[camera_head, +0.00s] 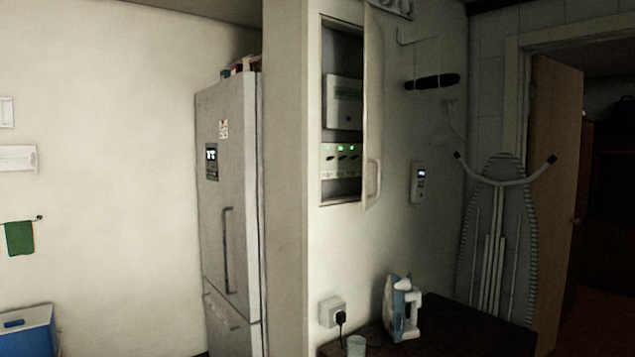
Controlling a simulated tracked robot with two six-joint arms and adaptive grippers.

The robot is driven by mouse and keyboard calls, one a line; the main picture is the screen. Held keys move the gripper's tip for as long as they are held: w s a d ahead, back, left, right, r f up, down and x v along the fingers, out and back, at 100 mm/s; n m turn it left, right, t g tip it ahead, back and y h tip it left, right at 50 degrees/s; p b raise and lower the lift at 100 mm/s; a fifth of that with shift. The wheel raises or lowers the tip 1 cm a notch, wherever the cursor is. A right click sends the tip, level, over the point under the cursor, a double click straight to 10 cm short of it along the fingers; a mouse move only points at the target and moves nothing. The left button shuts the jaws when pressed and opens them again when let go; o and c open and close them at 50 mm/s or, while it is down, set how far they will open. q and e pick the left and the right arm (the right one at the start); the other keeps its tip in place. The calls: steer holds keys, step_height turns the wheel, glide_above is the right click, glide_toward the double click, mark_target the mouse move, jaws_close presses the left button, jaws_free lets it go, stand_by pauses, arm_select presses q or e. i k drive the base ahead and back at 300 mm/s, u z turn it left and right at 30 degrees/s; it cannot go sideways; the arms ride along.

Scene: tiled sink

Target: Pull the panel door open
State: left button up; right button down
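The panel door (373,105) is a narrow pale door on a wall cabinet in the head view. It stands swung out from the cabinet, seen nearly edge-on, with a small handle (374,178) low on it. Inside the open cabinet (327,120) are a grey box (344,102) and a row of switches (342,158) with green lights. Neither of my grippers shows in this view, so nothing is seen touching the door or its handle.
Below the cabinet, a dark tabletop (455,335) holds an iron (402,308) and a cup (356,346). A plug sits in a wall socket (332,311). A fridge (230,200) stands left of the wall edge. An ironing board (497,235) leans beside a wooden door (553,180).

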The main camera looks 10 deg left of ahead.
mark_target(374, 37)
steer(key=u, duration=0.5)
steer(key=i, duration=1.4)
steer(key=u, duration=0.25)
